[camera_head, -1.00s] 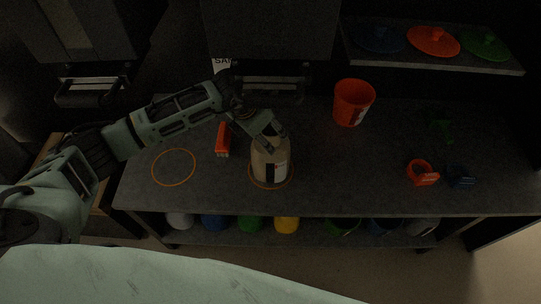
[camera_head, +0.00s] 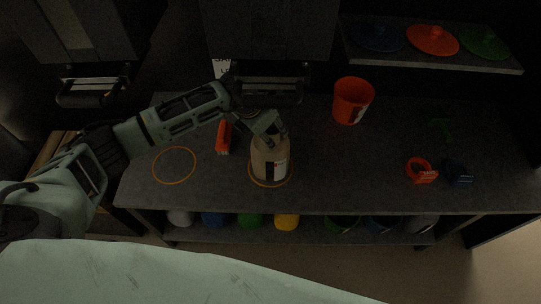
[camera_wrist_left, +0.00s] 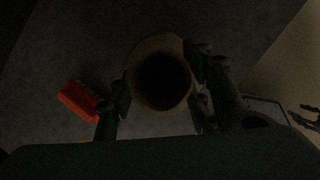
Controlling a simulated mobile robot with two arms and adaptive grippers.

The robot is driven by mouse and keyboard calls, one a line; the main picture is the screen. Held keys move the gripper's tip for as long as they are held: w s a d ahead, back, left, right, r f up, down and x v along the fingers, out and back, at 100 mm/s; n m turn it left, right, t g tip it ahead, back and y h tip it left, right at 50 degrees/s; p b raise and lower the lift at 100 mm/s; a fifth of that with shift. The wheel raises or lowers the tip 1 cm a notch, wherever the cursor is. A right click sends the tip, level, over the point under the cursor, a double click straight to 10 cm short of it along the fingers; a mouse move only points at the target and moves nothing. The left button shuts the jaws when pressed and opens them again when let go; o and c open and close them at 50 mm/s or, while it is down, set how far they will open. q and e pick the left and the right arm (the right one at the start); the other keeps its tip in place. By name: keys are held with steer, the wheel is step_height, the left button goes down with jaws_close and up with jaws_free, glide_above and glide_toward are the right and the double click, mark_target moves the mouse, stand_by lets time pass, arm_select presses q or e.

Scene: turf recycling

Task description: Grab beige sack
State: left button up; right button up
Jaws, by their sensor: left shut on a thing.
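The beige sack (camera_head: 270,163) stands upright on the dark worktop, inside or over an orange ring marking, with a black and white label on its side. My left gripper (camera_head: 268,136) is at the top of the sack, its fingers shut on it. In the left wrist view the sack (camera_wrist_left: 144,47) shows from above as a round rim with a dark open inside. The left gripper's fingers (camera_wrist_left: 160,92) lie on both sides of the rim.
A red brush-like object (camera_head: 223,138) lies left of the sack. An empty orange ring marking (camera_head: 174,166) is farther left. A red bucket (camera_head: 352,101) stands at the back right. A small red scoop-like item (camera_head: 420,170) and a dark blue one (camera_head: 458,173) lie at right.

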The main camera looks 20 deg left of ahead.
arm_select(q)
jaws_close()
steer(key=shift+w+r, duration=0.1)
steer(key=shift+r, duration=0.05)
steer(key=shift+w+a+r, duration=0.1)
steer(key=shift+r, duration=0.1)
